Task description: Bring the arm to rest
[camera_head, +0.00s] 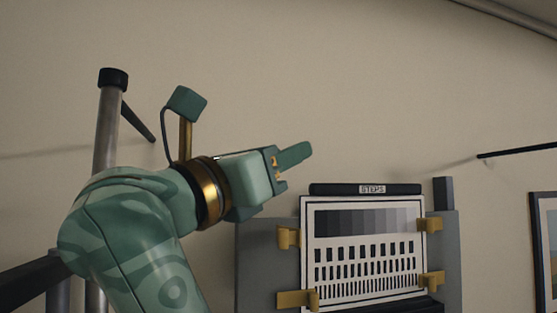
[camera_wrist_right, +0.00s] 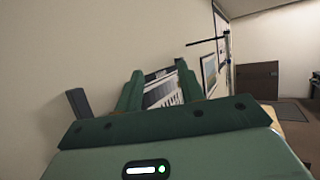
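My right arm rises from the lower left of the head view, and its right gripper (camera_head: 298,155) is raised in front of the bare wall. It points to the right, above and to the left of a test chart. In the right wrist view the two green fingers of the right gripper (camera_wrist_right: 158,78) stand apart with nothing held between them. Only background shows in the gap. In the head view the fingers overlap, so their gap is hidden there. My left gripper is in neither view.
A chart labelled STEPS (camera_head: 365,219) is held by brass clips on a grey stand (camera_head: 449,265). It also shows beyond the fingers in the wrist view (camera_wrist_right: 161,93). A black rod (camera_head: 515,150) and a framed picture (camera_head: 546,240) are at right. The upper wall area is clear.

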